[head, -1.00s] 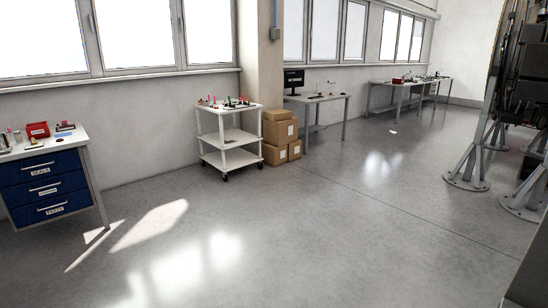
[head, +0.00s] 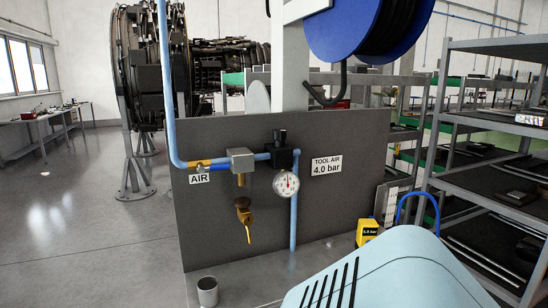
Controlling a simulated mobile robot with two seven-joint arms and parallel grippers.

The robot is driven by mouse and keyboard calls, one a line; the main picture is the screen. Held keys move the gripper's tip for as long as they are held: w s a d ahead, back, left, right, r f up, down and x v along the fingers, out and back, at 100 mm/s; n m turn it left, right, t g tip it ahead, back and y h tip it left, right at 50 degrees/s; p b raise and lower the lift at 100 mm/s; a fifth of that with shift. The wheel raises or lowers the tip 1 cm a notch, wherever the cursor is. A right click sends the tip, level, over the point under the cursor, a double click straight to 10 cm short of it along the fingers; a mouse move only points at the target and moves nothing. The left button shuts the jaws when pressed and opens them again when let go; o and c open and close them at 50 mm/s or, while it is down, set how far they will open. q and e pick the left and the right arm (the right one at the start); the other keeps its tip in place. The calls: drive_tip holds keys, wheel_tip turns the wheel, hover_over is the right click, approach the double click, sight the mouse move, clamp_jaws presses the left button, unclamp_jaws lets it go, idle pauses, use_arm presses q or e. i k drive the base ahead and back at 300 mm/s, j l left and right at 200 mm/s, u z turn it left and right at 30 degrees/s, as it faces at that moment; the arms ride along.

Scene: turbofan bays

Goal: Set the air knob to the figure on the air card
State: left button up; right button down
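The air card (head: 326,165) is a white label on the dark grey panel and reads "TOOL AIR 4.0 bar". The black air knob (head: 280,138) stands upright on the regulator, on the light blue pipe left of the card. A round white gauge (head: 286,184) sits just below it. Its needle points roughly upward, but its figures are too small to read. Neither of my grippers is in view, and nothing is seen touching the knob.
A grey cup (head: 207,291) stands at lower left. Shelving (head: 500,45) is at right; open floor (head: 80,220) at left.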

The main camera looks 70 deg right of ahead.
sight(279, 135)
drive_tip(key=z, duration=2.25)
